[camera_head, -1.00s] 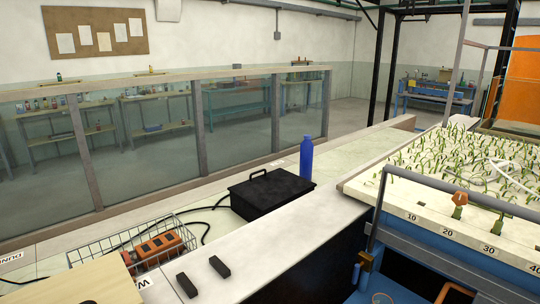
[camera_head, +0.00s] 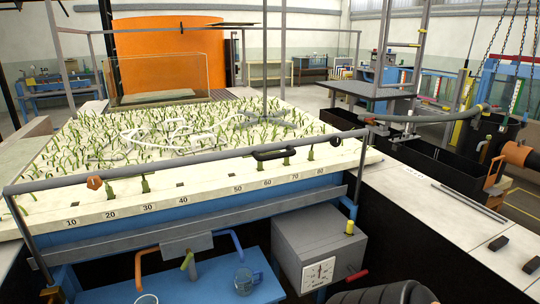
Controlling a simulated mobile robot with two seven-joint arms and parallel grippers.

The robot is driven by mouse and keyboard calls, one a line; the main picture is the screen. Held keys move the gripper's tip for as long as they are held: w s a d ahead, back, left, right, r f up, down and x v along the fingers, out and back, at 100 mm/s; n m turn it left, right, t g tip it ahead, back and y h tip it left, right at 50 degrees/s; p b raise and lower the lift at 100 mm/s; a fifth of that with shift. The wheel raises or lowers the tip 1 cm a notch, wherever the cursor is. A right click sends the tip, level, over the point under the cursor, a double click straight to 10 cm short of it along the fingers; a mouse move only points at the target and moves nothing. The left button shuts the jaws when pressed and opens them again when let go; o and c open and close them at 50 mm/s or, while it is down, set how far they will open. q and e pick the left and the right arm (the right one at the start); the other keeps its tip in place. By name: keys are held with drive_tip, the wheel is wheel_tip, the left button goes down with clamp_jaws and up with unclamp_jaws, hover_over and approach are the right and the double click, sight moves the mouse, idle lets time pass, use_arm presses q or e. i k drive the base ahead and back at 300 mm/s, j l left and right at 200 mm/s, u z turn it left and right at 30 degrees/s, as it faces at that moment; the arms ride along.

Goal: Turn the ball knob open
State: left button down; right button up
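No part is plainly marked as the ball knob, and I cannot tell which one it is. A small yellow knob (camera_head: 349,227) stands on the grey box with a dial, below the planted bed. A red handle (camera_head: 357,275) sticks out at the right of that box. Neither of my grippers is in view.
The planted bed (camera_head: 110,215) with a numbered front edge fills the middle. A pale counter (camera_head: 440,215) lies at the right, with rods and black blocks.

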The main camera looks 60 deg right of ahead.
sight(335, 141)
drive_tip(key=z, duration=1.85)
